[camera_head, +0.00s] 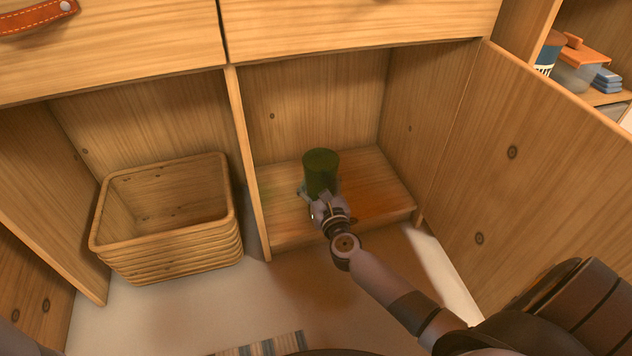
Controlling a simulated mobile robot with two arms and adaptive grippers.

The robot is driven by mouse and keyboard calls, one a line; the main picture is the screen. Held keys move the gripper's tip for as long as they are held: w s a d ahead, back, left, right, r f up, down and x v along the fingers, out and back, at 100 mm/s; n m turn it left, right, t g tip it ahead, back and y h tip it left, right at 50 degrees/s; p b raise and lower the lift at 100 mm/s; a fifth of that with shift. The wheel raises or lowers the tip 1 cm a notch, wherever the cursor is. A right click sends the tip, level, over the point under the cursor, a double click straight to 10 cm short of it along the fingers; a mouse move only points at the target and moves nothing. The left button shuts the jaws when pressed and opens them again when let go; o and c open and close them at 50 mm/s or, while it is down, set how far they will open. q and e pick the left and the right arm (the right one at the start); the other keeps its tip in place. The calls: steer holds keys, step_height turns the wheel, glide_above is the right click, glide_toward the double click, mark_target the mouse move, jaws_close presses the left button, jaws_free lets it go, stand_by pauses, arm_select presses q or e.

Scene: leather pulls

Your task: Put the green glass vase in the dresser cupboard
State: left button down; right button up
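The green glass vase (320,168) is upright inside the right-hand open compartment of the dresser cupboard (288,232), above its raised wooden floor. I cannot tell whether its base rests on that floor. My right gripper (316,193) reaches in from the lower right, with its fingers at the near lower side of the vase. One finger shows at the vase's left edge. The fingers' far ends and the vase's base are partly hidden, so I cannot tell whether the grip is closed. My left gripper is not in view.
The cupboard door (545,150) stands open on the right. A wooden divider (246,160) separates the left compartment, which holds a woven basket (185,245). Drawers (360,22) overhang the opening. A shelf with containers (577,72) stands at far right. A striped rug (270,346) lies in front.

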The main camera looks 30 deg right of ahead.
mark_target(321, 188)
steer(key=o, duration=1.2)
steer(key=shift+f, duration=0.15)
steer(key=o, duration=0.8)
steer(key=shift+c, duration=0.2)
steer(key=shift+r, duration=0.2)
steer(key=shift+s, duration=0.3)
steer(key=p+v, duration=0.3)
steer(key=v, duration=0.8)
steer(key=shift+s, duration=0.25)
steer(key=shift+a, duration=0.15)
